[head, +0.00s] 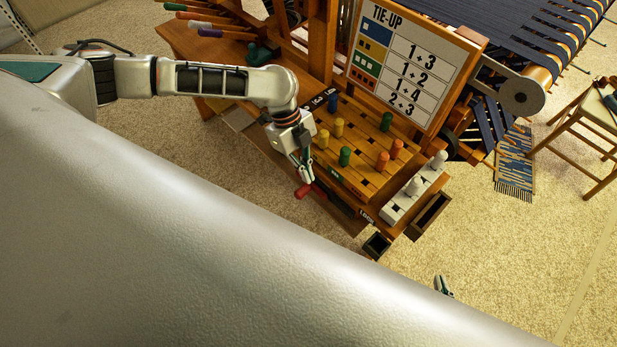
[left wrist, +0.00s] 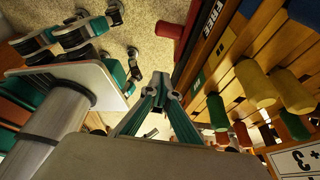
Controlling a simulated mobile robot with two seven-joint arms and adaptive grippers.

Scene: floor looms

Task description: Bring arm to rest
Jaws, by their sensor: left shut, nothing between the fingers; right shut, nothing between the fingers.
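My left arm comes in from the left, and its gripper (head: 304,174) points down at the front edge of the wooden peg board (head: 345,150). Its fingers are shut and empty. In the left wrist view the fingertips (left wrist: 162,84) meet, with the pegs to their right. A red piece (head: 302,191) shows just below the fingertips in the head view; red also shows in the left wrist view (left wrist: 170,29), apart from the fingers. Only the tip of my right gripper (head: 443,287) shows past my body; it is shut and holds nothing.
Blue, yellow, green and orange pegs stand in the board. A TIE-UP card (head: 412,62) stands behind it. A pale rack with white pegs (head: 415,192) and small open boxes (head: 377,245) are at right.

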